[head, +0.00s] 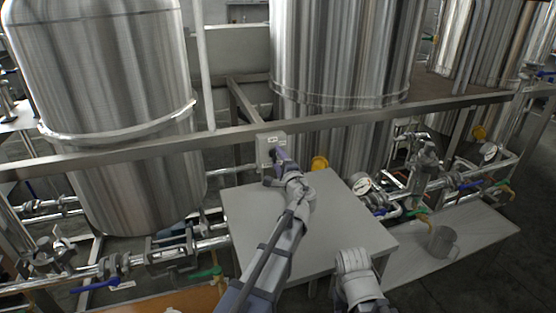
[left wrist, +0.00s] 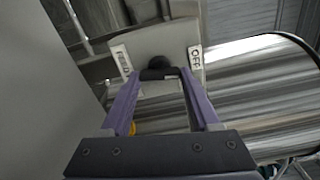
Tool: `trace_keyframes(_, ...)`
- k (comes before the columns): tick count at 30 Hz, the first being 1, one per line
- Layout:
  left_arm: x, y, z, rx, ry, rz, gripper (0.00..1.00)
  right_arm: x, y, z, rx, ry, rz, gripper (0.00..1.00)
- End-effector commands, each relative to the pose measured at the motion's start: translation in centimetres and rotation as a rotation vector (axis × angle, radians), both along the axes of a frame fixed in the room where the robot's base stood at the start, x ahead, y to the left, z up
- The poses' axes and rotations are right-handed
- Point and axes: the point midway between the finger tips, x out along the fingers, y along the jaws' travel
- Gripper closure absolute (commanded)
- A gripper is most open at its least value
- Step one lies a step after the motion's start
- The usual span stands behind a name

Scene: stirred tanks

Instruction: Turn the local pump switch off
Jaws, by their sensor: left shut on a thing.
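The local pump switch is a small grey box (head: 265,146) on the metal rail between the two big tanks; in the left wrist view its face (left wrist: 165,42) fills the upper middle. A black knob (left wrist: 158,63) sticks out of it, between two white labels. The right label (left wrist: 195,62) reads OFF; the left label (left wrist: 121,61) is hard to read. My left gripper (head: 279,158) is at the box, and in the left wrist view its purple fingers (left wrist: 159,74) are shut on the knob. In the head view the gripper hides the knob.
A grey table (head: 345,225) stands under my left arm, its top bare. Steel tanks (head: 100,80) (head: 340,60) stand behind the rail (head: 400,112). Pipes with valves and a gauge (head: 360,183) lie to the right.

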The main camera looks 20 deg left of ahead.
Motion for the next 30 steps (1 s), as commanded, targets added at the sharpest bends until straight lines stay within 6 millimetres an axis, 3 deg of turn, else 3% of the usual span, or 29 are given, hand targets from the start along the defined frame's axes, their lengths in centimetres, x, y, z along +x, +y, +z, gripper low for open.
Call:
trace_keyframes(10,-0.02,-0.03,0.02,-0.117,-0.077,-0.001,0.93,0.0,0.0,0.04,0.0,0.0,0.0,0.5)
trace_keyframes(27,-0.01,-0.02,0.02,-0.141,-0.094,-0.001,0.93,0.0,0.0,0.04,0.0,0.0,0.0,0.5)
trace_keyframes(28,-0.01,-0.02,0.02,-0.141,-0.094,-0.001,0.36,0.0,0.0,0.04,0.0,0.0,0.0,0.5)
trace_keyframes(30,-0.01,-0.02,0.02,-0.141,-0.094,-0.001,0.29,0.0,0.0,0.04,0.0,0.0,0.0,0.5)
